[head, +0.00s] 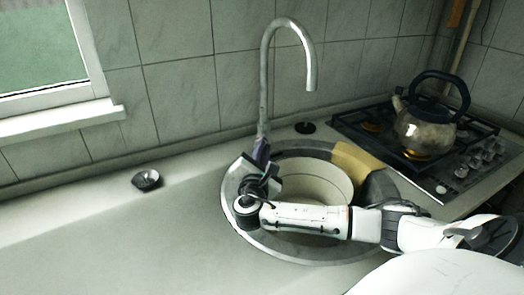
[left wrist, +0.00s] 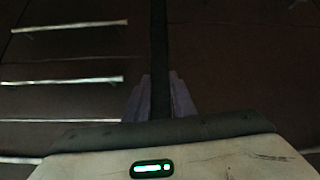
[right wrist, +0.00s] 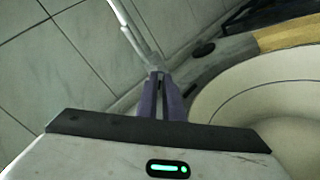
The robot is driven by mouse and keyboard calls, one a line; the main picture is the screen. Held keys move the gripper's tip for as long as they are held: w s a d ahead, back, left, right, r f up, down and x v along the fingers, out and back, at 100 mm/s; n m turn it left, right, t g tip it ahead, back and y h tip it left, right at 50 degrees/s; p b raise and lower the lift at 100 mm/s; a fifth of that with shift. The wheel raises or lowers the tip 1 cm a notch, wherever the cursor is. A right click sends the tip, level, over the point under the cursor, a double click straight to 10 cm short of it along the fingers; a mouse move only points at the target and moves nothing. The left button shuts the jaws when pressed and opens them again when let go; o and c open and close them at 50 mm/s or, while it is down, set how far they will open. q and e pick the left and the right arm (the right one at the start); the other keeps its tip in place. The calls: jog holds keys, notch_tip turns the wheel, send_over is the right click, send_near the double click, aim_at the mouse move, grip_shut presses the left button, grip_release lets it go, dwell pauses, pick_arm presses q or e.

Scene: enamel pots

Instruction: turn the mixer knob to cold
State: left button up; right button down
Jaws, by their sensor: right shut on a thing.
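The mixer is a tall grey metal tap (head: 264,85) with a curved spout, standing at the back edge of the sink. It also shows in the right wrist view (right wrist: 136,35). My right gripper (head: 261,150) is at the tap's base, and its purple fingers (right wrist: 160,78) are shut on the mixer knob there. The knob itself is mostly hidden by the fingers, so its angle cannot be told. My left gripper (left wrist: 160,76) is away from the sink, facing dark cabinet fronts, with its fingers apart and nothing seen between them.
A large pale pot (head: 318,179) sits in the round sink (head: 290,252), close to my right forearm. A kettle (head: 425,130) stands on the stove (head: 462,165) at right. A small dark bowl-like item (head: 146,180) is on the left counter, which is otherwise clear.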

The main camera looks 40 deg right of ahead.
jog(key=shift+f, duration=0.1)
dwell(0.4)
jog(key=c, duration=1.9)
grip_release()
jog(key=shift+s+a, duration=0.1)
jog(key=v, duration=1)
jog(key=shift+s, duration=0.1)
